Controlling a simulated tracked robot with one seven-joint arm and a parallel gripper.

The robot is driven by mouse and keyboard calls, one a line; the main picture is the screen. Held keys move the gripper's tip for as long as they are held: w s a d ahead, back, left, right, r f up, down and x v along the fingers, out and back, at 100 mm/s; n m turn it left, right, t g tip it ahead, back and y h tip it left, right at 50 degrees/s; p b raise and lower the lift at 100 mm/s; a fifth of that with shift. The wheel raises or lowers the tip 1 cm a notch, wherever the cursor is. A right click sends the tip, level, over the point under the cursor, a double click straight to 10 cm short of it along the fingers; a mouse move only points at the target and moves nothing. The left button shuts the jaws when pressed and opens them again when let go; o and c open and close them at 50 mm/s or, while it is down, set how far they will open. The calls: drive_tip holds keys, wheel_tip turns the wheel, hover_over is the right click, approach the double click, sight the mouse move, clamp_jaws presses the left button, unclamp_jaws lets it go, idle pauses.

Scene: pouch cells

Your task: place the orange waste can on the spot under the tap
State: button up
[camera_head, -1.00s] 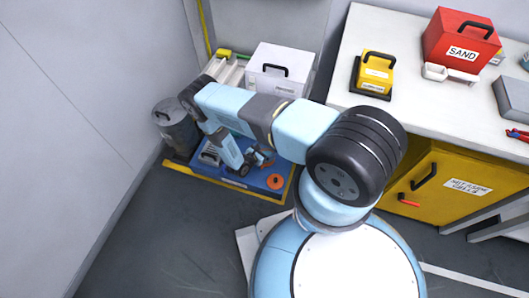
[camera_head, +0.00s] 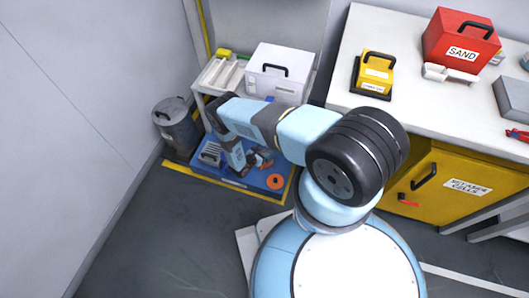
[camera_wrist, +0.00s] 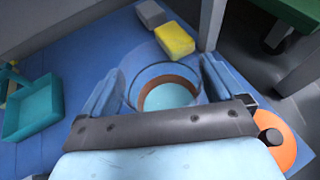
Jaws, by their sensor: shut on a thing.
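In the wrist view, my gripper (camera_wrist: 160,70) has its fingers on either side of a round, see-through container (camera_wrist: 134,90) with an orange-brown ring inside, and is shut on it. The container is over or on a blue surface; I cannot tell whether it touches. In the head view, my gripper (camera_head: 240,170) points down at the blue mat (camera_head: 262,186), and my arm hides most of what it holds. An orange round piece (camera_head: 275,181) lies on the mat's right side and also shows in the wrist view (camera_wrist: 284,146). I see no tap and cannot pick out an orange waste can.
A grey lidded bin (camera_head: 178,126) stands left of the mat by the wall. A white box (camera_head: 278,72) and a pale rack (camera_head: 219,74) stand behind. In the wrist view, a yellow block (camera_wrist: 174,39) and a teal tray (camera_wrist: 32,108) are near. A yellow cabinet (camera_head: 440,182) is at right.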

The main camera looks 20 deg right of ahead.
drive_tip(key=o, duration=1.5)
drive_tip(key=shift+a, duration=0.1)
drive_tip(key=v, duration=1.2)
